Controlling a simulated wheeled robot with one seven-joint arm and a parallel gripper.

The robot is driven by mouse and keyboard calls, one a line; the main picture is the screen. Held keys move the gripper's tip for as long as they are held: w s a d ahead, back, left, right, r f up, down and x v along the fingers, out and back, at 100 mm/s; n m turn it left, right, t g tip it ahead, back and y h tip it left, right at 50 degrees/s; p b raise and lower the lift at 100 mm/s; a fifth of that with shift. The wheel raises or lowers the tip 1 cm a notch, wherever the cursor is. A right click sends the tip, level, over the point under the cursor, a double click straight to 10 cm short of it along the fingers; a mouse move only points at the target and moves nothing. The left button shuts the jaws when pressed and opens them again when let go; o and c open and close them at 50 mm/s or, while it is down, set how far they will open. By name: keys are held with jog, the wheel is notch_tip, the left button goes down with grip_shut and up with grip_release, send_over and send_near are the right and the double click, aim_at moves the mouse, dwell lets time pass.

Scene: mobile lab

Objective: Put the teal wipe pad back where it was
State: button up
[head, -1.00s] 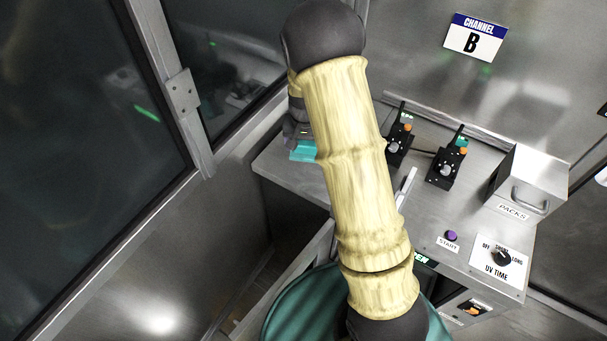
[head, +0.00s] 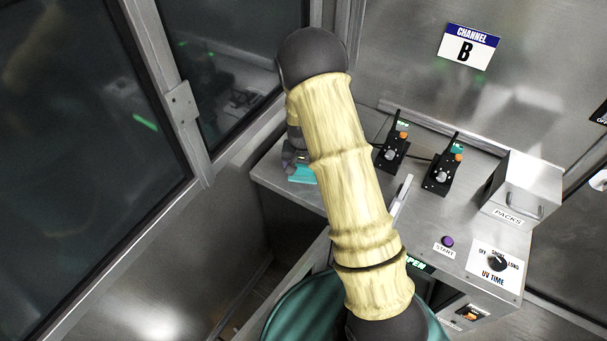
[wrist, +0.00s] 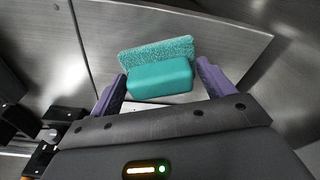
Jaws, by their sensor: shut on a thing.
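The teal wipe pad (wrist: 160,78) shows in the wrist view as a smooth block with a rough, speckled layer along its far side. My gripper (wrist: 161,86) is shut on it, with a purple finger at each end of the block. In the head view, part of the teal pad (head: 303,174) shows at the left end of the metal counter (head: 345,200), below my arm's far end. My arm hides most of my gripper there. I cannot tell whether the pad touches the counter top.
Two black devices with knobs (head: 391,152) (head: 441,173) stand on the counter right of my arm. Further right are the PACKS box (head: 523,190), a purple START button (head: 447,241) and the UV TIME dial (head: 497,262). Glass panels (head: 90,160) stand at the left.

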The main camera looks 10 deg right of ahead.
aim_at(304, 176)
jog(key=shift+f+p, duration=0.35)
jog(key=shift+f, duration=1.5)
jog(key=shift+f, duration=0.2)
jog(key=o, duration=1)
jog(key=shift+c, duration=0.2)
jog(key=r, duration=0.3)
jog(key=r+b, duration=0.1)
jog(key=r, duration=0.3)
jog(key=s+r, duration=0.1)
jog(key=r, duration=0.3)
jog(key=shift+s+a+r, duration=0.1)
jog(key=shift+a, duration=0.2)
jog(key=shift+s+r, duration=0.1)
jog(key=shift+r, duration=0.5)
